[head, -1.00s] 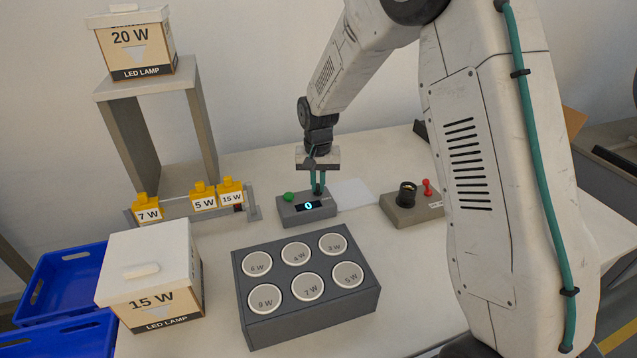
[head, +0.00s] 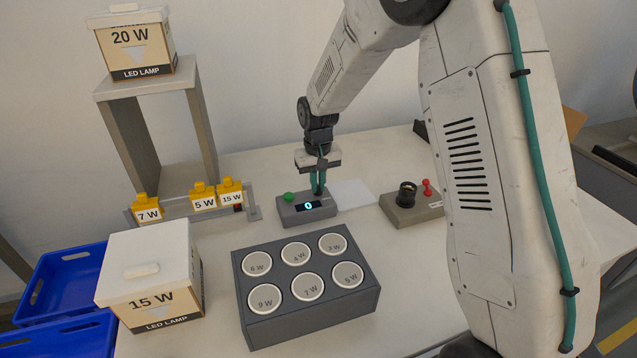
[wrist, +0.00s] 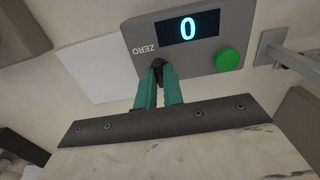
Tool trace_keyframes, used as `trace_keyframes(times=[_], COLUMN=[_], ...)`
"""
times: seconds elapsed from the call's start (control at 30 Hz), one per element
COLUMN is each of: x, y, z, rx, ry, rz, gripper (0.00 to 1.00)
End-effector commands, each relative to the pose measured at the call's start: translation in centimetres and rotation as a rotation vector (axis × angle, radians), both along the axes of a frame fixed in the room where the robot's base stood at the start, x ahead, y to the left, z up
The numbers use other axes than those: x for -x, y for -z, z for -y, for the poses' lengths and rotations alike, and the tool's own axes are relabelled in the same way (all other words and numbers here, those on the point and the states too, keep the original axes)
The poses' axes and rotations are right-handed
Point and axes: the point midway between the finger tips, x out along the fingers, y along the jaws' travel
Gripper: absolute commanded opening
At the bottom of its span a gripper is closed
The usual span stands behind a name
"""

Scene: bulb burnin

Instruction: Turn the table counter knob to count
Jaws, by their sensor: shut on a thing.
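The table counter (head: 308,209) is a small grey box on the table with a dark display reading 0 and a green button (head: 289,197) on its left. It also shows in the wrist view (wrist: 196,53), where the word ZERO is readable beside the knob. My gripper (head: 318,190) points down over the right part of the counter. Its teal fingers are shut on the small dark knob (wrist: 157,66), which they mostly hide. The knob's pointer direction cannot be made out.
A grey block with several round labelled wells (head: 305,330) stands in front. A lamp socket box with a red lever (head: 412,212) is at right. Yellow tagged pieces (head: 203,196) sit on a rack at left. A 15 W lamp box (head: 150,265) and blue crates (head: 60,285) are farther left.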

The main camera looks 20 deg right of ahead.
Motion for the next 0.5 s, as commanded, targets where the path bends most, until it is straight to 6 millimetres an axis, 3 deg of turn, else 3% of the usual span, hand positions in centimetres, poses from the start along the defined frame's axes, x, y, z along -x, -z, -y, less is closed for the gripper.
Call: trace_keyframes(times=[0.13,0.17,0.2,0.23,0.5], x=[-0.15,-0.15,-0.13,-0.12,-0.07], y=[-0.13,-0.13,-0.12,-0.11,-0.15], z=[0.01,0.01,0.0,0.0,-0.01], rx=[0.0,0.0,0.0,0.0,0.0], ry=[-0.001,-0.001,-0.001,-0.001,0.0], rz=[0.005,0.005,0.004,0.004,0.002], gripper=[0.0,0.17,0.29,0.31,0.31])
